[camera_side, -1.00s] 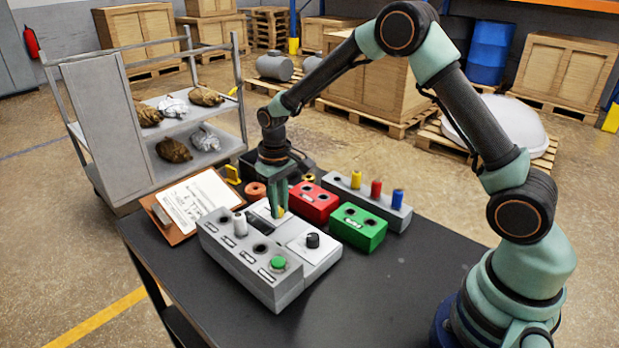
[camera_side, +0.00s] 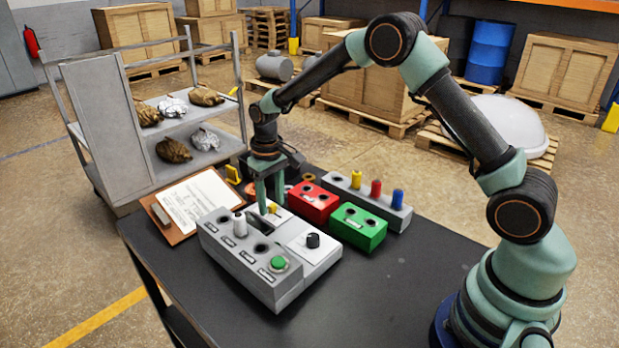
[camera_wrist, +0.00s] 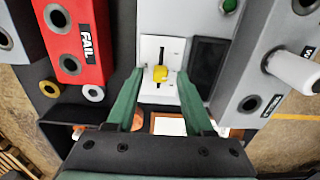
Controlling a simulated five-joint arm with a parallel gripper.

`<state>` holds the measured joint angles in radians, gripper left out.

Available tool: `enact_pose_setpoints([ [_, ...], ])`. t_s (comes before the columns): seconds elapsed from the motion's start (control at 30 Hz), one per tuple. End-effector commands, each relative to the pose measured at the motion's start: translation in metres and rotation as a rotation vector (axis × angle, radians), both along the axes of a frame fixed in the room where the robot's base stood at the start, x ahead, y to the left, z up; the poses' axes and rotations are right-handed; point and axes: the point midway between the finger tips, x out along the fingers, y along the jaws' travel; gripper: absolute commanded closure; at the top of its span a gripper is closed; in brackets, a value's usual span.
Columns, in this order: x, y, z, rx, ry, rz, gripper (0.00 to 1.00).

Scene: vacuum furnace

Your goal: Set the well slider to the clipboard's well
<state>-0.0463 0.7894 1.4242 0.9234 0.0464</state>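The well slider is a yellow knob (camera_wrist: 160,73) in a dark vertical slot on a white plate (camera_wrist: 149,50); the knob also shows in the side view (camera_side: 272,208). My gripper (camera_wrist: 160,72) is open, with its green fingers on both sides of the knob and gaps to it. In the side view my gripper (camera_side: 270,207) points down, low over the back of the grey console (camera_side: 262,268). The clipboard (camera_side: 194,203) lies left of the console. Its sheet has writing too small to read.
The console carries a white peg (camera_side: 239,225), a green button (camera_side: 279,263) and a black knob (camera_side: 312,240). A red block (camera_side: 312,203), marked FAIL in the wrist view, and a green block (camera_side: 357,228) stand to the right. The table's front right is clear.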

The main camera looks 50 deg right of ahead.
Motion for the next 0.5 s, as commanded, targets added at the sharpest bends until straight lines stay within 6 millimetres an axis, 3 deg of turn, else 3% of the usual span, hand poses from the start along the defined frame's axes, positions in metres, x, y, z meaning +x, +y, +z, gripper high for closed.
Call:
enact_pose_setpoints([
  [0.33, -0.001, 0.0, 0.001, 0.0, 0.003, 0.0, 0.47],
  [0.5, 0.0, 0.0, 0.021, 0.0, -0.001, 0.0, 0.47],
])
